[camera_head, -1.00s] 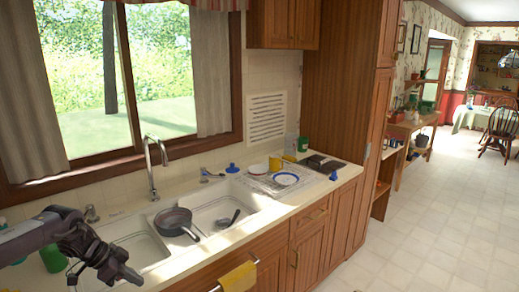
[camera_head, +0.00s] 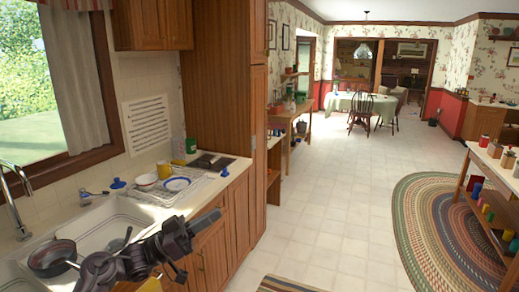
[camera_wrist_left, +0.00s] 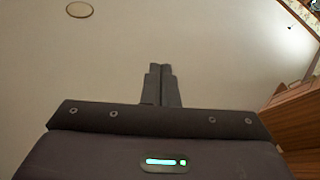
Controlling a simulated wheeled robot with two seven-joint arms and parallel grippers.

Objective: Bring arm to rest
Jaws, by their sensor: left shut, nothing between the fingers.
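My left gripper (camera_head: 214,217) shows dark grey at the lower left of the head view, its arm coming in over the sink and counter front. In the left wrist view its two fingers (camera_wrist_left: 161,70) are pressed together with nothing between them. They point up towards a plain pale ceiling (camera_wrist_left: 210,50). My right gripper is not in view.
A dark pan (camera_head: 52,260) sits in the sink (camera_head: 100,225). A dish rack (camera_head: 160,193) with plates and a yellow cup (camera_head: 164,169) stands on the counter beyond. To the right lie open tiled floor (camera_head: 330,190), a braided rug (camera_head: 440,225) and a shelf unit with cans.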

